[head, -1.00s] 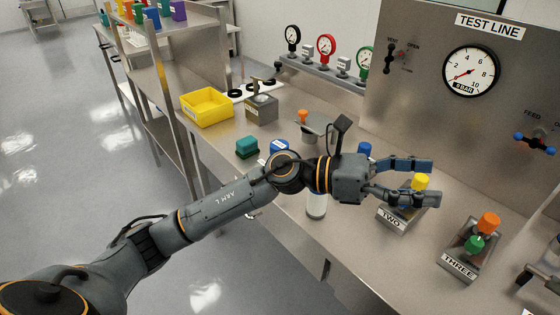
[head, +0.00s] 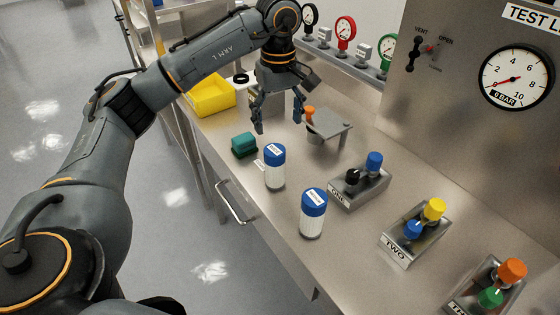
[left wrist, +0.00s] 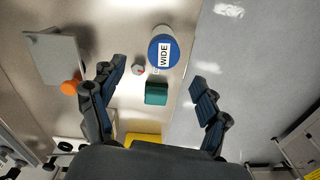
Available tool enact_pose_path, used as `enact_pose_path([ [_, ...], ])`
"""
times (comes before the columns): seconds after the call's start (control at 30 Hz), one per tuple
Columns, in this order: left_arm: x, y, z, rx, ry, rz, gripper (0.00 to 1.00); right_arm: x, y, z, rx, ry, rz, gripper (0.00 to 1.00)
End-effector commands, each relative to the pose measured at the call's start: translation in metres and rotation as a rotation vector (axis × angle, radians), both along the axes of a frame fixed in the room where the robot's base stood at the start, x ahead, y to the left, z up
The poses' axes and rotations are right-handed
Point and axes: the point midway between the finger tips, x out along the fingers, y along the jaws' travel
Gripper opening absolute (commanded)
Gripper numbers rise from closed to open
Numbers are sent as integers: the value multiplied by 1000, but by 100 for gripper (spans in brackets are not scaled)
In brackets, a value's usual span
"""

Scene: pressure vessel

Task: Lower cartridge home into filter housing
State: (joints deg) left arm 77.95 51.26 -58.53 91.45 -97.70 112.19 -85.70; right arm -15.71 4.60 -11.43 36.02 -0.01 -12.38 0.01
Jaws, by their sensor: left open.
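Two white cartridges with blue labelled caps stand upright on the bench: a rear one (head: 275,168) and a front one (head: 313,213). A cap reading WIDE shows in the left wrist view (left wrist: 163,50); small print makes the match with the head view uncertain. My left gripper (head: 278,124) points down, open and empty, behind the rear cartridge and above the bench. Its spread fingers (left wrist: 158,73) frame the teal block in the wrist view. I cannot tell for sure which thing is the filter housing. My right gripper is not in view.
The teal block (head: 244,145) sits near the bench's left edge. A yellow bin (head: 212,96) stands behind it. A grey plate on a stand (head: 331,124), with an orange knob (head: 309,113), is right of my gripper. Valve blocks, including TWO (head: 415,235), line the right side.

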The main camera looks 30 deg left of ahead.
Motion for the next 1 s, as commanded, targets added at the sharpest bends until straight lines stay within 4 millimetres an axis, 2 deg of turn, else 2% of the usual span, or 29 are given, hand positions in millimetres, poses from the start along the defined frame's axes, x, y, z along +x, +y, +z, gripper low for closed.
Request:
enact_pose_path([
  [0.1,-1,1,-25,0,5,1,76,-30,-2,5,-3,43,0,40],
  [0.2,-1,0,-43,-2,5,0,76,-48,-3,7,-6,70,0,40],
  [0.27,-1,0,-51,-1,3,0,76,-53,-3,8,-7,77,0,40],
  [0.37,-1,0,-60,-3,1,-1,76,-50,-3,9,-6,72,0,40],
  [0.53,-2,2,-71,-2,2,0,76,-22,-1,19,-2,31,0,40],
  [0.63,-4,6,-85,-3,5,1,76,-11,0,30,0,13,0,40],
  [0.8,-3,7,-109,-5,2,0,76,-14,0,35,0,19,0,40],
  [1.0,-3,7,-116,-4,-1,-1,76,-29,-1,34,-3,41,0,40],
])
